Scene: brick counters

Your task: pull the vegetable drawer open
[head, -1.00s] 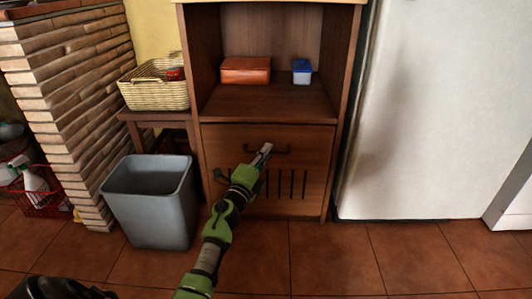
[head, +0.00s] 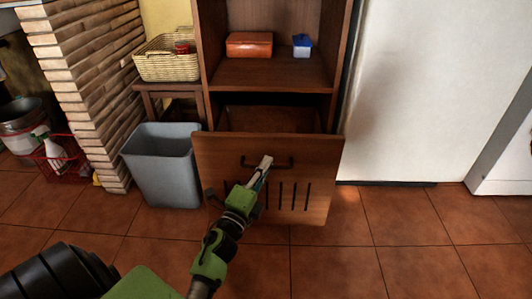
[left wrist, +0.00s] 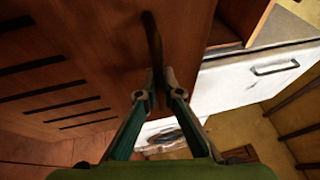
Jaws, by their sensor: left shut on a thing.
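The vegetable drawer (head: 222,158) is a wooden front with dark vertical slots and a dark bar handle (head: 283,166). It stands out from the cabinet, and a gap shows behind its top edge. My left gripper (head: 265,163) is shut on the handle near its middle. In the left wrist view the handle (left wrist: 152,35) runs down between the closed fingertips (left wrist: 159,80), beside the slotted drawer front (left wrist: 60,60). What lies inside the drawer is too dark to tell. My right gripper is not in view.
Above the drawer, a shelf (head: 262,75) holds an orange box (head: 249,45) and a small blue-lidded container (head: 301,46). A grey bin (head: 162,170) stands close on the left. A white fridge (head: 420,100) is on the right. The tiled floor in front is free.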

